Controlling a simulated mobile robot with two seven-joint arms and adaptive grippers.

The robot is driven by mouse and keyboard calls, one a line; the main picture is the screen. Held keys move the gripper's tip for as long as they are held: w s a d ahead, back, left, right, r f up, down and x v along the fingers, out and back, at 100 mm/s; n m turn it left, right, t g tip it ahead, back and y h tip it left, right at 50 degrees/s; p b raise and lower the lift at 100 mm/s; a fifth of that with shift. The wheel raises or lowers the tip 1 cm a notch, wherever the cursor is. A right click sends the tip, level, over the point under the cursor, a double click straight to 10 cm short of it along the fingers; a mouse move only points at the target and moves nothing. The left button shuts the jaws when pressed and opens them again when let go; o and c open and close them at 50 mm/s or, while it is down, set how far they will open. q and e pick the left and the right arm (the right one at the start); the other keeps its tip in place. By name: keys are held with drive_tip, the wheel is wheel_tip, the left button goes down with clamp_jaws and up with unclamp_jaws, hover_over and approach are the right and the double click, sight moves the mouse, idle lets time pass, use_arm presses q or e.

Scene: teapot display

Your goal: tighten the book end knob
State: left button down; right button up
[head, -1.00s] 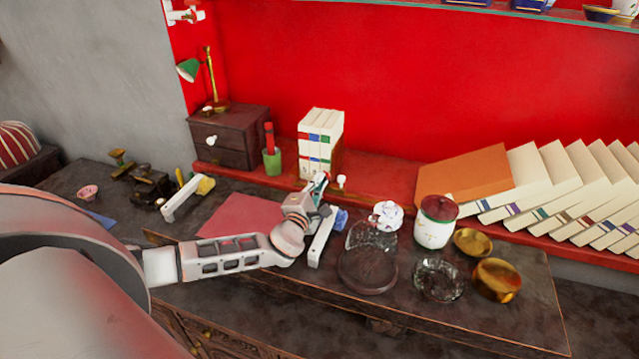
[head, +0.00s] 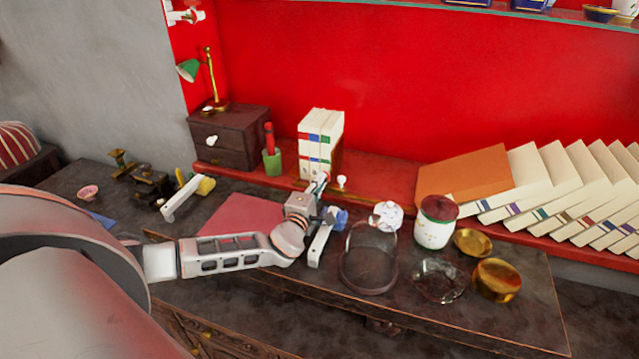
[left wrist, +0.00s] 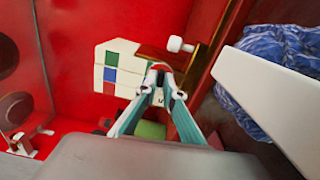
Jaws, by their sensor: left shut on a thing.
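The books (head: 321,140) stand upright as a white block on the red ledge, and show close in the left wrist view (left wrist: 112,70). The brown book end (left wrist: 150,53) is beside them, partly hidden. One white knob (head: 341,181) of it stands free; it also shows in the left wrist view (left wrist: 180,44). My left gripper (head: 320,183) is at the foot of the books, left of that free knob. In the left wrist view its fingertips (left wrist: 157,74) are shut on a small, mostly hidden white piece, which looks like another book end knob.
A white-handled tool (head: 322,238) with a crumpled blue head lies close beside my left gripper. A glass dome (head: 370,265), a white jar (head: 435,222) and brass bowls (head: 497,280) stand to the right. A green cup (head: 272,160) stands left of the books.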

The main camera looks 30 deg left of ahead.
use_arm(q)
drive_tip(key=c, duration=2.2)
unclamp_jaws()
drive_tip(key=shift+s, duration=0.1)
drive_tip(key=v, duration=1.1)
drive_tip(key=shift+s+d, duration=0.2)
drive_tip(key=shift+s, duration=0.2)
